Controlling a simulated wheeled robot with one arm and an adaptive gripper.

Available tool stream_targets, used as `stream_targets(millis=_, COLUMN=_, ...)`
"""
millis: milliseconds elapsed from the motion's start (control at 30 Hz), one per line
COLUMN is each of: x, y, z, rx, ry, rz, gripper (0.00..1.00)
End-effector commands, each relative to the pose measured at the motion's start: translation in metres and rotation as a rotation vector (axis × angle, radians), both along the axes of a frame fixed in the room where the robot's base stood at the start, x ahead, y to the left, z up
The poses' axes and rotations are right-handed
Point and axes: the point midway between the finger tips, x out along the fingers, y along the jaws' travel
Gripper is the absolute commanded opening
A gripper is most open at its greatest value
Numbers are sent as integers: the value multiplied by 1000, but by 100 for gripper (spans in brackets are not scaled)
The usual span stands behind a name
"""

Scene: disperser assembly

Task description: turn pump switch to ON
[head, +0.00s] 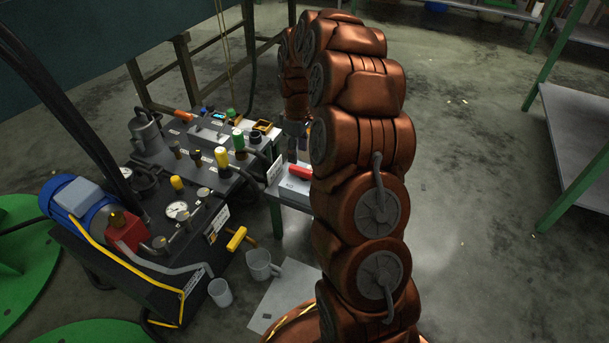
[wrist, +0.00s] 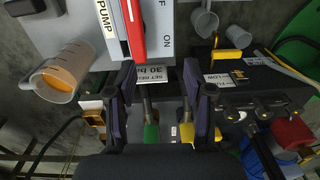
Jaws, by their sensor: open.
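The pump switch (wrist: 134,28) is a red lever on a pale grey box (wrist: 93,60), with PUMP, ON and partly cut-off OFF lettering beside it in the wrist view. Its upper end is out of frame, so I cannot tell its setting. In the head view, the red lever (head: 300,172) lies on top of the box, just left of my arm. My gripper (wrist: 167,88) is open, with its two dark fingers apart and nothing visibly held between them. The lever shows beyond the left finger. In the head view, my gripper (head: 294,142) is small and partly hidden by my arm.
The disperser bench (head: 160,215) stands left of the switch, with coloured valve handles, gauges and a blue motor (head: 85,203). A beaker of orange liquid (wrist: 65,70) stands beside the switch box. Two grey jugs (head: 260,265) (head: 220,292) are near the bench's front. Open floor lies at right.

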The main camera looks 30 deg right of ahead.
Motion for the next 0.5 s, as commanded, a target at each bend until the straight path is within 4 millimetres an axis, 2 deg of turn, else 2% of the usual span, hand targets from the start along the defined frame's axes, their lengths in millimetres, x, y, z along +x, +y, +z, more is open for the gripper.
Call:
stream_targets(millis=33, x=4, y=-10, z=-15, rx=-4, ry=1, rz=3, gripper=52)
stream_targets(millis=200, x=14, y=-31, z=-29, rx=-17, ry=-11, rz=21, gripper=52)
stream_targets(millis=500, x=14, y=-35, z=-49, rx=-18, ry=-9, rz=24, gripper=52)
